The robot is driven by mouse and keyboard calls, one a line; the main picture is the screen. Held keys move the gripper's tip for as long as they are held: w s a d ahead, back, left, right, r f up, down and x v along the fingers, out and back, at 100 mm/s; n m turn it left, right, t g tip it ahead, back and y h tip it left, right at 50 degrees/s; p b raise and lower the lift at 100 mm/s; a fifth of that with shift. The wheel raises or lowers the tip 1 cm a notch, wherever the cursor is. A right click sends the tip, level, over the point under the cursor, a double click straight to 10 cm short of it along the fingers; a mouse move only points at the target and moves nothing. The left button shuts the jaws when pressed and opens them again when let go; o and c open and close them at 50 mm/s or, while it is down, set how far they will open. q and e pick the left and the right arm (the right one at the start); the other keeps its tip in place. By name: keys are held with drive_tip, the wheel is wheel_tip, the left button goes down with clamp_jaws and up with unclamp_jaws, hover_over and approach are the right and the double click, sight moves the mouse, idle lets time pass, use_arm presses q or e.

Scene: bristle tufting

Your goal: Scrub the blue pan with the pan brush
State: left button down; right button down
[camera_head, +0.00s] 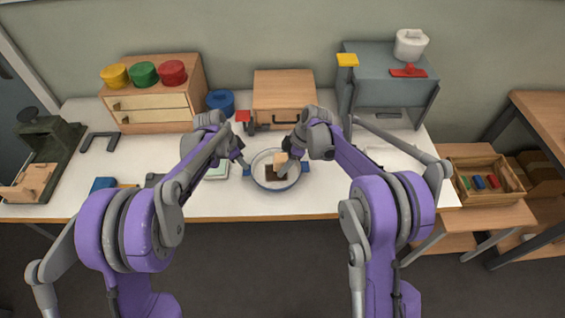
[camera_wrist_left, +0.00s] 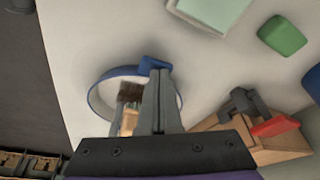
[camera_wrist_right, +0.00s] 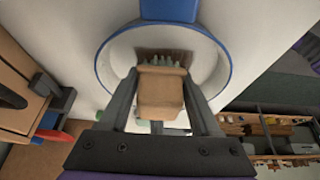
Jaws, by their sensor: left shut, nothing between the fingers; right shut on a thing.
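The blue pan (camera_head: 254,181) stands on the white table, with a pale inside, a blue rim and blue side handles. A dark brown patch (camera_head: 271,175) lies on its floor. My right gripper (camera_head: 285,155) is shut on the wooden pan brush (camera_wrist_right: 161,98) and holds it over the pan. The bristles point down at the brown patch (camera_wrist_right: 165,53); whether they touch it I cannot tell. My left gripper (camera_head: 243,164) is shut and empty, its fingertips at the pan's left handle (camera_wrist_left: 152,64); contact is unclear. The pan also shows in the right wrist view (camera_wrist_right: 231,72).
A wooden box (camera_head: 284,88) with a dark handle stands behind the pan. A blue round container (camera_head: 221,101) and a red piece (camera_head: 243,115) are near it. A pale green tray (camera_head: 217,170) lies left of the pan. The table to the pan's right is mostly clear.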

drive_tip(key=shift+f, duration=0.7)
drive_tip(key=shift+a, duration=0.1)
